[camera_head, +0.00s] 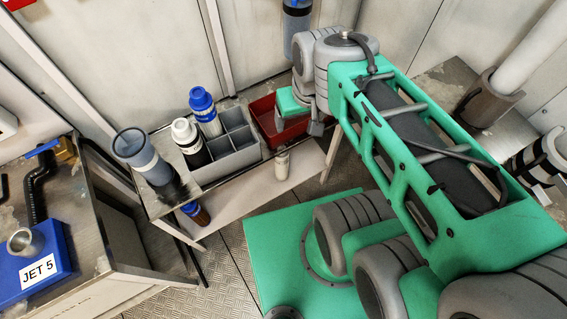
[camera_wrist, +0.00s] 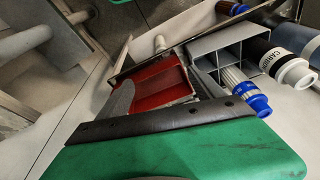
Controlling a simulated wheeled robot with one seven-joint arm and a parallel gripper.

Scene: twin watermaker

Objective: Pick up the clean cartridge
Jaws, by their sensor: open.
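A blue-capped cartridge with a pale body (camera_head: 205,112), seemingly the clean one, stands in the grey divided crate (camera_head: 238,160). In the wrist view this cartridge (camera_wrist: 245,98) sticks out of the crate, its pale pleated body showing below the blue cap. A white-capped cartridge marked CARBON (camera_wrist: 287,67) stands beside it; it also shows in the head view (camera_head: 186,135). My gripper (camera_head: 304,112) is open and empty, above the red bin to the right of the crate and apart from the blue-capped cartridge. In the wrist view its green body fills the foreground.
The red bin (camera_head: 268,118) adjoins the crate. A clear blue-rimmed housing (camera_head: 146,158) stands left of the crate. A brown cartridge with a blue cap (camera_head: 196,214) is lower, in front. A small white cylinder (camera_head: 282,166) stands by the bin. A blue JET 5 block (camera_head: 45,262) is at left.

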